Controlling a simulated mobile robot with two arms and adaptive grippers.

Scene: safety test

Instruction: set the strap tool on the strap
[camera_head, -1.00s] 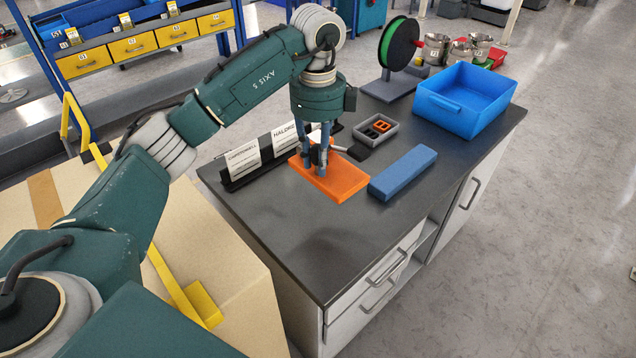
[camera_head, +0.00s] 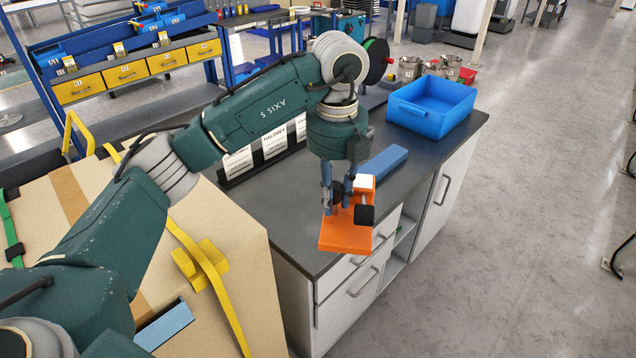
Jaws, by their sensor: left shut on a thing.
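The strap tool (camera_head: 345,235) is an orange plate with a black knob and a pale part on it. My left gripper (camera_head: 336,203) is shut on it and holds it near the front edge of the dark worktop, apparently above it. A yellow strap (camera_head: 230,310) runs over the large tan box (camera_head: 235,225) at the lower left, with a yellow block (camera_head: 200,262) on it. The tool is well to the right of this strap. A green strap (camera_head: 12,235) shows at the left edge. My right gripper is out of view.
On the worktop (camera_head: 290,225) stand a blue bin (camera_head: 432,105), a blue bar (camera_head: 383,163), white label cards (camera_head: 275,142) and metal cups (camera_head: 410,68). A blue piece (camera_head: 165,325) shows at the box's lower part. Shelving with yellow drawers (camera_head: 125,73) is behind.

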